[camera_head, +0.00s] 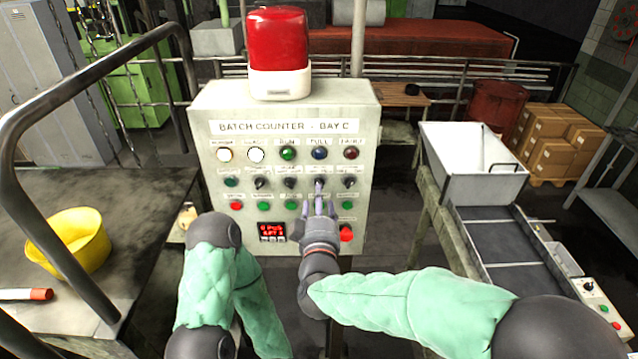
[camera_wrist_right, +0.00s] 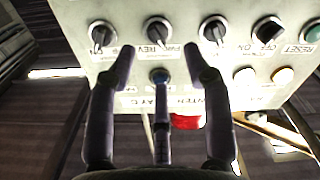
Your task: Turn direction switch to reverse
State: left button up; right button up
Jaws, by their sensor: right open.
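The direction switch is a black knob with a light pointer. In the right wrist view (camera_wrist_right: 157,30) it carries the FWD/REV label and lies just beyond my fingertips; its exact setting is too small to tell. In the head view it (camera_head: 319,184) sits in the knob row of the panel. My right gripper (camera_head: 319,205) is in front of the panel, just below that knob. In the wrist view my gripper (camera_wrist_right: 162,72) has its fingers spread, with the knob between their lines and apart from them. My left forearm shows, but its gripper is hidden.
The control panel (camera_head: 222,120) has similar knobs on both sides of the switch, lamps above and buttons below. A red beacon (camera_head: 277,40) stands on top. A yellow bowl (camera_head: 75,240) rests on the left table (camera_head: 140,200). A white hopper (camera_head: 470,165) stands right.

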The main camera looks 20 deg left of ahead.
jog(key=p+x, duration=0.1)
jog(key=x, duration=0.5)
jog(key=shift+w, duration=0.1)
jog(key=shift+d, duration=0.1)
grip_shut()
